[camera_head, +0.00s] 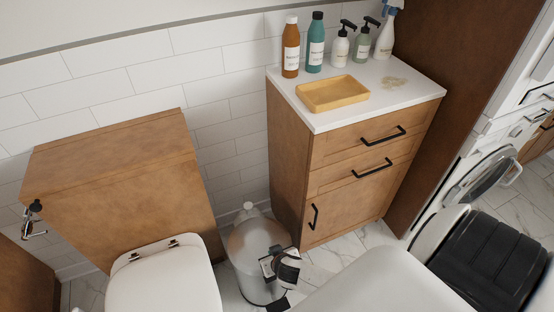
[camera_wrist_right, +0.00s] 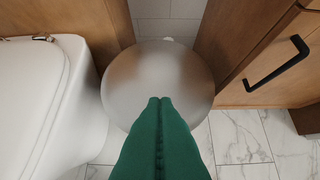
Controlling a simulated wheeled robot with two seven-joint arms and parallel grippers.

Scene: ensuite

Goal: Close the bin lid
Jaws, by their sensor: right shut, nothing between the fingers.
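The bin (camera_head: 250,270) is a round metal bin on the floor between the toilet and the wooden cabinet. Its grey lid (camera_head: 252,238) looks down flat over the bin's top; in the right wrist view the lid (camera_wrist_right: 158,75) is a full round disc seen from above. My right gripper (camera_head: 272,264) is at the bin's front right side. Its green fingers (camera_wrist_right: 160,100) are shut with nothing between them and overlap the lid's near half. I cannot tell whether they touch it. The hand hides part of the lid's front edge. My left gripper is not in view.
The toilet (camera_head: 165,280) stands close on the left, and the cabinet (camera_head: 345,190) with black handles close on the right. Bottles and a yellow tray (camera_head: 332,93) stand on the cabinet top. A tiled wall is behind. Some marble floor (camera_wrist_right: 240,135) is free in front of the cabinet.

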